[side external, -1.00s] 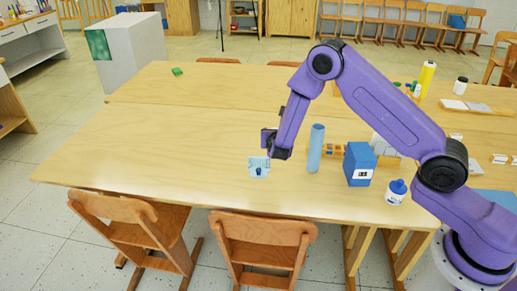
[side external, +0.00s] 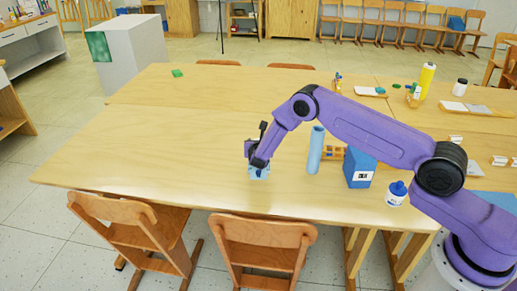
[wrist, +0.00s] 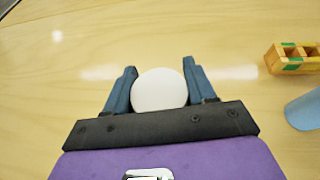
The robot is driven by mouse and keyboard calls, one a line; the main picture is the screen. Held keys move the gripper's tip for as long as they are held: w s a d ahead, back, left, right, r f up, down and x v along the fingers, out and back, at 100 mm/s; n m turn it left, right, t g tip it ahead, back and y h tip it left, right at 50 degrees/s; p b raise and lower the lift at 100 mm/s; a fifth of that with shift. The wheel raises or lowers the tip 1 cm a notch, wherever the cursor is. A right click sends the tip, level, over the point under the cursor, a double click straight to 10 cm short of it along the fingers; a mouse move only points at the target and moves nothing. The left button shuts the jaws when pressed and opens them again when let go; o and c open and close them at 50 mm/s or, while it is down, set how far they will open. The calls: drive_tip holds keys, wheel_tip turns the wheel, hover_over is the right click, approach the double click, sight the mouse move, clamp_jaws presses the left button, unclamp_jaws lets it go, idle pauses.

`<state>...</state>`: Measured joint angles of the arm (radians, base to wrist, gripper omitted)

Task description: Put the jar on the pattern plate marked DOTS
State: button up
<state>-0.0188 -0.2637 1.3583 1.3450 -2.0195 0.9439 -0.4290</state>
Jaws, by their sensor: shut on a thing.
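My gripper (wrist: 160,90) is low over the near part of the table, with its two blue fingers on either side of a round, white-topped thing, which I take for the jar (wrist: 160,90). In the side view my gripper (side external: 258,166) covers most of it, and a small light-blue patch (side external: 259,174) shows below the fingers at the tabletop. I cannot tell whether the jar touches the table. No DOTS marking is legible; flat pale pieces (side external: 466,107) lie at the far right, too small to read.
A light-blue cylinder (side external: 315,150) stands just right of my gripper, with a wooden block rack (side external: 332,153) behind. The table's left half (side external: 150,130) is mostly clear.

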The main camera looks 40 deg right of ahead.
drive_tip(key=shift+f, duration=1.1)
drive_tip(key=shift+f, duration=0.1)
drive_tip(key=o, duration=1.3)
drive_tip(key=v, duration=1.2)
